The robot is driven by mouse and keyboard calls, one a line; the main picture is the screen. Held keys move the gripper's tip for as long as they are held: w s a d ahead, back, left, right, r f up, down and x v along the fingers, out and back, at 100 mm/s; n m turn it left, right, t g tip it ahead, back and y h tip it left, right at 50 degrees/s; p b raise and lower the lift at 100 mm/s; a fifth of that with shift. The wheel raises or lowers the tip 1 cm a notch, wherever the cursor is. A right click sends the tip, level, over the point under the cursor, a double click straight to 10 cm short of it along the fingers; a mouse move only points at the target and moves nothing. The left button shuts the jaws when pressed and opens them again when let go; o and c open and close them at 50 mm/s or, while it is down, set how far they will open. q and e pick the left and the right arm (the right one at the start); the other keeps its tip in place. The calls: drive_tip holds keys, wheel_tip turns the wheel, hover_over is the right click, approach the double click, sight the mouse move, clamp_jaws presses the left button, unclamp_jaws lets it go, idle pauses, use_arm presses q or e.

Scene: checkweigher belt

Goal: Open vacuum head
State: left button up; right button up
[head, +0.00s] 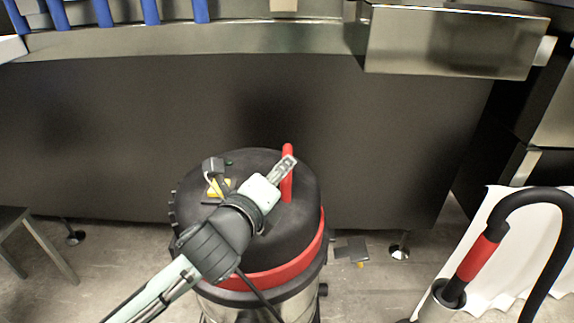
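The vacuum's head (255,172) is a black round lid with a red band (270,280) around its lower edge. It sits on a metal drum (275,305) at the bottom middle of the head view. A red upright handle (288,185) stands on the lid's right part. My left gripper (288,163) is over the lid with its fingertips at the upper part of the red handle, overlapping it in the view. Whether the fingers touch or grip it cannot be told. My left arm hides part of the lid and drum. My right gripper is out of view.
A dark panel (350,140) stands behind the vacuum, under a steel machine frame (450,42) and blue bars (102,12). At right are a black hose (545,197) with a red cuff (477,257) and a white cloth (520,245). A metal stand (40,245) is at left.

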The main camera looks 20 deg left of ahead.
use_arm(q)
drive_tip(key=shift+x, duration=1.85)
clamp_jaws()
